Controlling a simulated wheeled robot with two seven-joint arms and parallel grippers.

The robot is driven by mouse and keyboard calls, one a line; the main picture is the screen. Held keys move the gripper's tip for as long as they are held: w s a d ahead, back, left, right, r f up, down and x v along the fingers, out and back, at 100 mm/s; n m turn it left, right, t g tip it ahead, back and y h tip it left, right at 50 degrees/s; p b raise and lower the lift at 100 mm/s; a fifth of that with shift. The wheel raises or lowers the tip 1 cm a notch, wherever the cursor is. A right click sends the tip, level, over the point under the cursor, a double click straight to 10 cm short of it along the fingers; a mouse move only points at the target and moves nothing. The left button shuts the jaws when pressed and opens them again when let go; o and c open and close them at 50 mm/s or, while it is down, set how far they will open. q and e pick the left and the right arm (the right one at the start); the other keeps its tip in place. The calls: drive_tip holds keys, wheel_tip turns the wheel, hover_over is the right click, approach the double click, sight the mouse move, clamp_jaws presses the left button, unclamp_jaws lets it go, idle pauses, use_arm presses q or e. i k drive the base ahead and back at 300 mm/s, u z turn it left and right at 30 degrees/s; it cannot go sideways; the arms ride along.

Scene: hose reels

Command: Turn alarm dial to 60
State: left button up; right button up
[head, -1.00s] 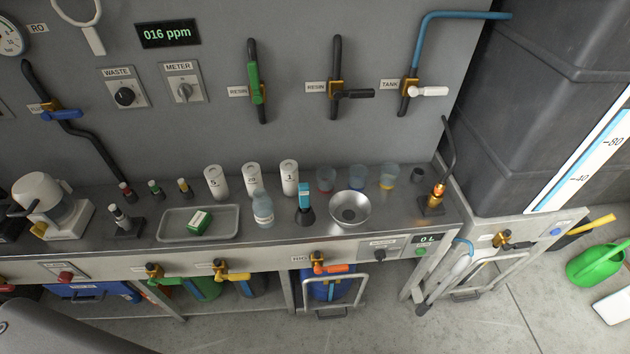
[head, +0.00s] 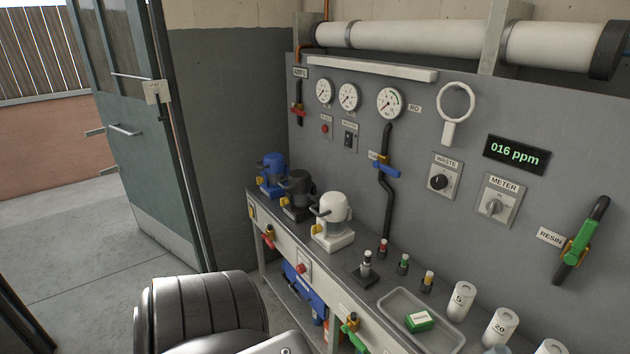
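No dial that I can read as the alarm dial shows in the head view. A black round knob on a plate labelled WASTE (head: 438,182) and a grey knob on a plate labelled METER (head: 494,206) sit on the grey wall panel. A small plate with a black switch (head: 348,138) and one with a red button (head: 325,127) sit below the gauges; their labels are too small to read. Neither gripper is in view; only a dark rounded part of my own body shows at the bottom.
A display (head: 515,154) reads 016 ppm. Several round gauges, one of them a white gauge (head: 390,103), line the panel.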

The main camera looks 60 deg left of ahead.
sight(301, 269)
drive_tip(key=u, duration=2.05)
drive_tip(key=k, duration=0.55)
drive_tip(key=u, duration=0.2)
drive_tip(key=i, duration=1.2)
drive_tip(key=z, duration=0.65)
